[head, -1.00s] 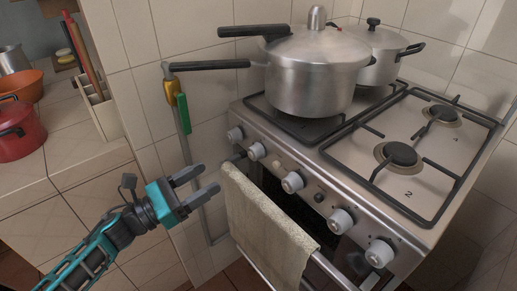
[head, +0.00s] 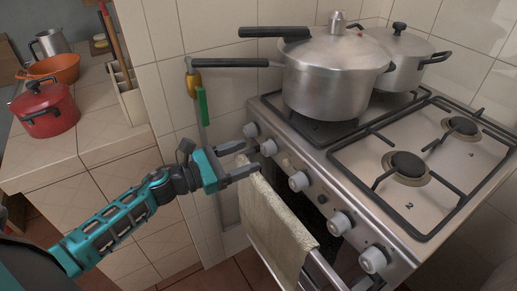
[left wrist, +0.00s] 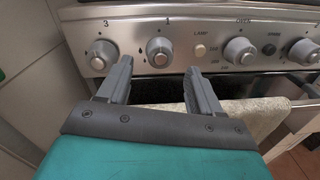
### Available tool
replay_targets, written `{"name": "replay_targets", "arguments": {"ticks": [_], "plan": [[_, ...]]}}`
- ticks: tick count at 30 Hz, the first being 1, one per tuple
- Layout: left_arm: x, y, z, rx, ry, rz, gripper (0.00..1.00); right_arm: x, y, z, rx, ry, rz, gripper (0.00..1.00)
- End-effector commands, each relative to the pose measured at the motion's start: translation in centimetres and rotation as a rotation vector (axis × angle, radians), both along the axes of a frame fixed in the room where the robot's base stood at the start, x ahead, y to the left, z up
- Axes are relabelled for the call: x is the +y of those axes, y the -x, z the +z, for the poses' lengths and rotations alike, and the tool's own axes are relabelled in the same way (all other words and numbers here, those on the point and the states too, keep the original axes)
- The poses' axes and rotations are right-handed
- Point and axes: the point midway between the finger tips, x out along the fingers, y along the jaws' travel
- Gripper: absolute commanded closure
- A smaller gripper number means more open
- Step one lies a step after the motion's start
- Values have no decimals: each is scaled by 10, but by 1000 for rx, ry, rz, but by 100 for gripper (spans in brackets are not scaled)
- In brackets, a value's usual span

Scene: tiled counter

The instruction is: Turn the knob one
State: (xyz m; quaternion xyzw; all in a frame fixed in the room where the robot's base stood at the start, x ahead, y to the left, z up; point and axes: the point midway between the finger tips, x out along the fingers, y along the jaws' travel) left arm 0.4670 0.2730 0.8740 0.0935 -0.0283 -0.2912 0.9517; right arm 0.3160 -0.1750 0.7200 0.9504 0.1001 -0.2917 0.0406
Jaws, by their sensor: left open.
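The stove's front panel carries a row of round knobs. In the left wrist view, the knob marked 1 (left wrist: 159,51) is second from the left, beside the knob marked 3 (left wrist: 97,63). In the head view, the second knob (head: 269,147) lies just past my left fingertips. My left gripper (head: 250,159) is open and empty. In the left wrist view, its fingers (left wrist: 157,70) point at the panel, with knob 1 framed between the tips. I cannot tell whether they touch it. My right gripper is not in view.
A towel (head: 270,220) hangs on the oven handle, just below and beside my left gripper. A pressure cooker (head: 325,85) and a second pot (head: 398,58) stand on the stove. A tiled counter with a red pot (head: 45,108) and an orange bowl (head: 54,68) is at left.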

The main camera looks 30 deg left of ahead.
Motion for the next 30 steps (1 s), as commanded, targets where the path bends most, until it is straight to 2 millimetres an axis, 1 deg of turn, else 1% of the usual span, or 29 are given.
{"name": "replay_targets", "arguments": {"ticks": [1,3,9,13,20,21,23,30], "plan": [[-5,-9,2,-2,1,1,35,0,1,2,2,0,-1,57],[-11,-17,2,-2,0,1,35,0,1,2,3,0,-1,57],[-22,-33,0,0,1,2,35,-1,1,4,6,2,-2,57],[-25,-37,0,1,0,1,35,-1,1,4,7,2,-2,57],[-25,-38,-1,2,0,1,35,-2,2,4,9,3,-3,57],[-25,-38,-1,1,0,1,36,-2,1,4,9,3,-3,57],[-25,-38,-1,1,0,1,42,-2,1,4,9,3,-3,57],[-25,-38,-1,1,0,1,65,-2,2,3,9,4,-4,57]]}}
